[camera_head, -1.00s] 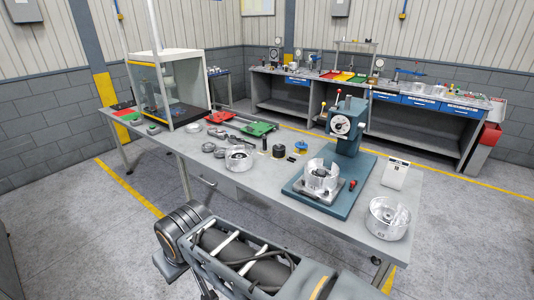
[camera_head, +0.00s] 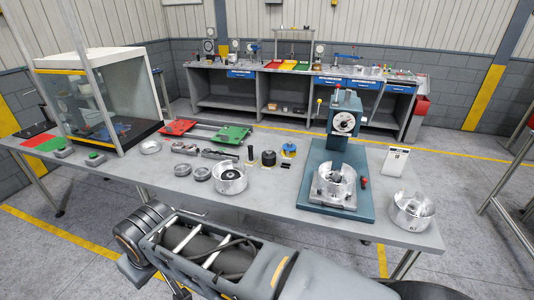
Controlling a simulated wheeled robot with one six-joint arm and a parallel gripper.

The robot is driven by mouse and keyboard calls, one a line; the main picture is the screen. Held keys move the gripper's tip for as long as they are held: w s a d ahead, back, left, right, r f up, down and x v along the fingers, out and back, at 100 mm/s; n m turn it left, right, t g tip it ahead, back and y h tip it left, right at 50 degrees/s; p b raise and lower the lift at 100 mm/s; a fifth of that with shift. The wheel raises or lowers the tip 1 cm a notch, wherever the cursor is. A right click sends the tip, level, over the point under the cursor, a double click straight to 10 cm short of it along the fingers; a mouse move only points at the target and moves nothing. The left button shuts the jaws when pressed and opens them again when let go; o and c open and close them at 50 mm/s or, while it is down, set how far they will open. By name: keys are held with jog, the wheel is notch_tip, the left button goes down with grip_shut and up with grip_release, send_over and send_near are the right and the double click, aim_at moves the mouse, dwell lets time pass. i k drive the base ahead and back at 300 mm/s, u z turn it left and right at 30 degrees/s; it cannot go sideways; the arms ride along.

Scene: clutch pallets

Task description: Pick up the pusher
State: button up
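I cannot tell for certain which part is the pusher. Small parts stand mid-table: a dark cylindrical piece with a knob (camera_head: 268,158), a blue disc-shaped piece (camera_head: 289,149) and a thin upright pin (camera_head: 250,154). A silver round housing (camera_head: 229,178) with a dark centre lies in front of them. A blue-green press (camera_head: 341,150) stands to the right, with a clear-silver cup (camera_head: 335,182) on its base. My arm crosses the bottom of the view, in front of the table; my gripper is not in view.
The grey table (camera_head: 290,215) also carries dark rings (camera_head: 183,170), red (camera_head: 179,127) and green (camera_head: 231,135) trays, a glass-walled cabinet (camera_head: 100,100), a white box (camera_head: 396,162) and a silver drum (camera_head: 411,211). A workbench (camera_head: 260,90) stands behind, across open floor.

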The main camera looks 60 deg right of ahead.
aim_at(269, 157)
jog(key=z, duration=0.55)
jog(key=i, duration=0.95)
jog(key=z, duration=1.6)
jog(key=i, duration=0.5)
jog(key=z, duration=0.45)
